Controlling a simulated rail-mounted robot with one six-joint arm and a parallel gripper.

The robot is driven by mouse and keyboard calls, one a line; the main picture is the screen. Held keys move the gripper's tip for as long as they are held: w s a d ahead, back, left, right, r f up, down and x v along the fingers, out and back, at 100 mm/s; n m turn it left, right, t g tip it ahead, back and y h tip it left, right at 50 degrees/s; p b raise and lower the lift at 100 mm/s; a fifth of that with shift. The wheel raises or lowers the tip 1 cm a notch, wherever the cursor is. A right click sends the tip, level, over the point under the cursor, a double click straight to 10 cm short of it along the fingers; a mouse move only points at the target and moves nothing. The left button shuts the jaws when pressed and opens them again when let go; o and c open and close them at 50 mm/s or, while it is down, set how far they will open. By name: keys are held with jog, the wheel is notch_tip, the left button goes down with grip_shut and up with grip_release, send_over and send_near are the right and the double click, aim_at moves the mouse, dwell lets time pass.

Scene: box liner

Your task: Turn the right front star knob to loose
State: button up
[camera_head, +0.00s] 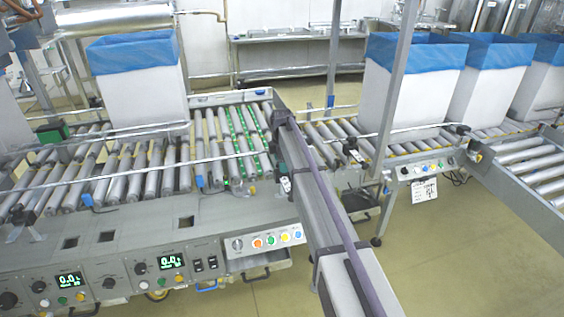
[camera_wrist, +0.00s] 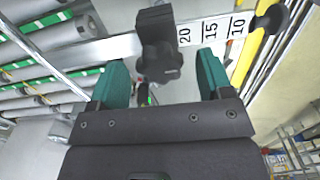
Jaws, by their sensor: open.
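In the wrist view, my gripper (camera_wrist: 162,76) is open, with one teal finger on each side of a dark knob-like part (camera_wrist: 160,62). Gaps show on both sides of that part, so the fingers look apart from it. It hangs from a black clamp block (camera_wrist: 155,20) on a pale rail with a printed scale (camera_wrist: 211,31) reading 20, 15, 10. I cannot make out my gripper in the head view.
A black round knob (camera_wrist: 275,18) stands at the scale's right end. In the head view, a roller conveyor (camera_head: 150,180) with side guide rails carries a blue-lined white box (camera_head: 140,95). Several lined boxes stand at right. A control panel (camera_head: 265,241) is on the front. A long grey beam (camera_head: 325,195) crosses the foreground.

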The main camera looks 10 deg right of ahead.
notch_tip(320, 180, up, 11)
jog(key=p, duration=1)
jog(key=shift+f, duration=0.2)
jog(key=s+m, duration=1.8)
jog(key=s, duration=2.2)
jog(key=shift+s+m, duration=0.3)
jog(key=shift+m, duration=0.1)
